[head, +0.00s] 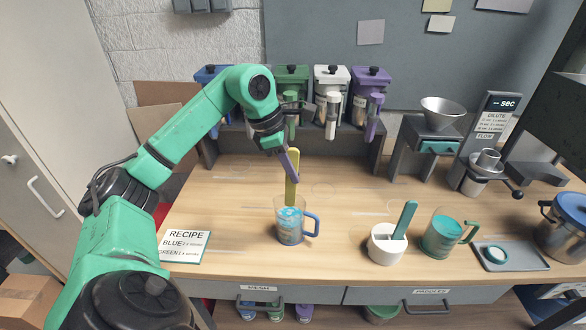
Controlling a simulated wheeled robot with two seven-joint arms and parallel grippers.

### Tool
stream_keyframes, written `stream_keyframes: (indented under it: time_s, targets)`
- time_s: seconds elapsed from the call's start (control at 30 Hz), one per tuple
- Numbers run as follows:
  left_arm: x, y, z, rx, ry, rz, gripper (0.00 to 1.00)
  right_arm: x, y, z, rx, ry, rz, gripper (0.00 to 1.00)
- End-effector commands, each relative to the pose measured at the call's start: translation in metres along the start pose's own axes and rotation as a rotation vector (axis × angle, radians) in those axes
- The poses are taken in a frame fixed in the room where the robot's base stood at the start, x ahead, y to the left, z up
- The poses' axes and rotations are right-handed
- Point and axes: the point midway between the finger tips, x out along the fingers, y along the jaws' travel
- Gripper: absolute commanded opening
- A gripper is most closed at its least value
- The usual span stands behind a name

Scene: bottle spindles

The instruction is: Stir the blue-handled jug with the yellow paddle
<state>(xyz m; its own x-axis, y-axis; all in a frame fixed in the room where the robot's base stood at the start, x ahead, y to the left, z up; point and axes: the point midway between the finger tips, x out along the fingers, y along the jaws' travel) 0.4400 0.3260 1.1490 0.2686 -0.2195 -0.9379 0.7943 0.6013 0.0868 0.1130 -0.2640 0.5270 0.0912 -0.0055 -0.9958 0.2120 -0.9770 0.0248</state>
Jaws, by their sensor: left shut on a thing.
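The blue-handled jug (288,234) stands upright on the wooden table near the middle, clear-walled with blue and white contents. The yellow paddle (291,182) stands nearly upright with its lower end inside the jug; its tip is hidden by the contents. My left gripper (289,163) is above the jug, shut on the upper part of the yellow paddle. The jug's blue handle points right. My right gripper is not in view.
Right of the jug are a white cup (386,248) holding a teal paddle (404,220), a green-handled jug (441,238) and a grey tray (524,258). A recipe card (185,246) lies at left. Coloured dispensers (332,88) line the back. Table between jug and card is clear.

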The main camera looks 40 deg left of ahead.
Motion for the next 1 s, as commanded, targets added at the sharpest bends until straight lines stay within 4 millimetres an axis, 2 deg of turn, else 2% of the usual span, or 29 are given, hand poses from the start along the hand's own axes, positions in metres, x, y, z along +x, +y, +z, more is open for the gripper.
stream_keyframes:
  time_s: [0.03,0.2,0.7,0.83,1.0]
  targets:
    - [0.011,-0.001,-0.004,-0.001,0.000,0.000,0.00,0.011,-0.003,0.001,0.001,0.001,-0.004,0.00]
    - [0.031,-0.001,-0.013,-0.001,0.000,-0.002,0.00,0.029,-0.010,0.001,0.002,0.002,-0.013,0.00]
    - [0.088,-0.001,-0.036,0.000,0.000,-0.001,0.00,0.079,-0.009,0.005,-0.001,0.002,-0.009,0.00]
    - [0.098,-0.001,-0.041,-0.001,0.000,-0.001,0.00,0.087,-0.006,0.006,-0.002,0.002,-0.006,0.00]
    - [0.100,0.000,-0.041,0.000,0.000,-0.001,0.00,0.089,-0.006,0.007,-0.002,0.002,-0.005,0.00]
